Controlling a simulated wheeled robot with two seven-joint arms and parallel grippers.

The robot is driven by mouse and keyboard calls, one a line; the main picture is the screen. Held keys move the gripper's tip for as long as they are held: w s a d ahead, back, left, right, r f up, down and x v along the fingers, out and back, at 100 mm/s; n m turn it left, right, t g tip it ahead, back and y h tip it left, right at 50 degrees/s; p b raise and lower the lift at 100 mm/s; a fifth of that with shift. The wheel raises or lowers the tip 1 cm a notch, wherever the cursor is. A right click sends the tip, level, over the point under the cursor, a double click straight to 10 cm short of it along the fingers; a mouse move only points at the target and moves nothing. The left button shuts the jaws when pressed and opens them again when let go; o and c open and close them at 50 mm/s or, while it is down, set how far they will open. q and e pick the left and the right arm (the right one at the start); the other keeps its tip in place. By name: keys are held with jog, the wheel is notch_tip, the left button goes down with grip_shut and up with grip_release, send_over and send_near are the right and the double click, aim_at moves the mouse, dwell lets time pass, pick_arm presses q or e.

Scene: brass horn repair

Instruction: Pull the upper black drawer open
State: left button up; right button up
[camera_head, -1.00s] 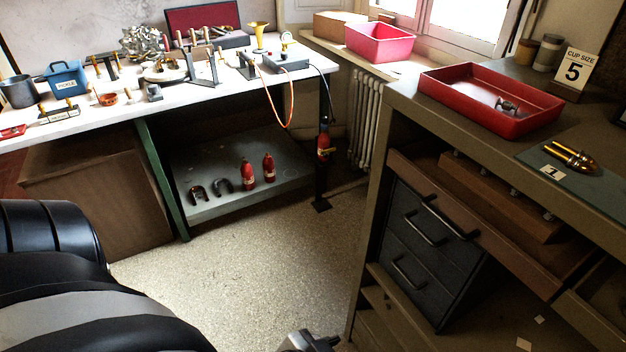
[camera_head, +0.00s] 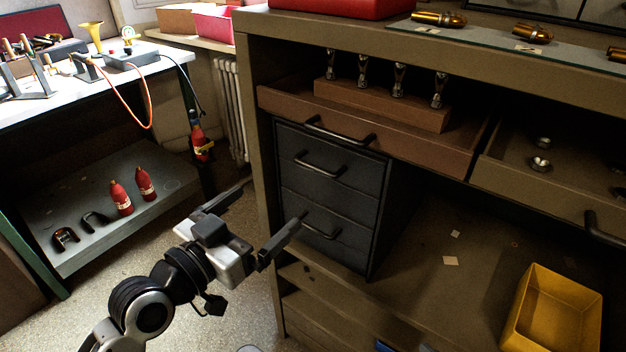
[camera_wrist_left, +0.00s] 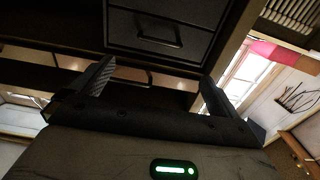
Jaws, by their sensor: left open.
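The upper black drawer (camera_head: 327,184) is the top one of a small black two-drawer unit under the bench, and looks shut. Its bar handle (camera_head: 320,165) is on its front. The lower black drawer (camera_head: 322,227) has a similar handle. My left gripper (camera_head: 273,213) is open and empty, in front of the unit and to the left of the lower drawer's front. In the left wrist view the open fingers (camera_wrist_left: 152,85) frame the space below a black drawer front with a handle (camera_wrist_left: 158,40); I cannot tell which drawer that is. My right gripper is not in view.
Above the unit a brown wooden drawer (camera_head: 375,135) stands out, holding a wooden block with mouthpieces. A yellow bin (camera_head: 553,308) sits on the shelf at lower right. A white workbench (camera_head: 130,75) stands at left.

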aim_at(312, 169)
pick_arm(q)
jog(key=x, duration=1.4)
jog(key=shift+w+d, duration=0.25)
jog(key=shift+w, duration=0.1)
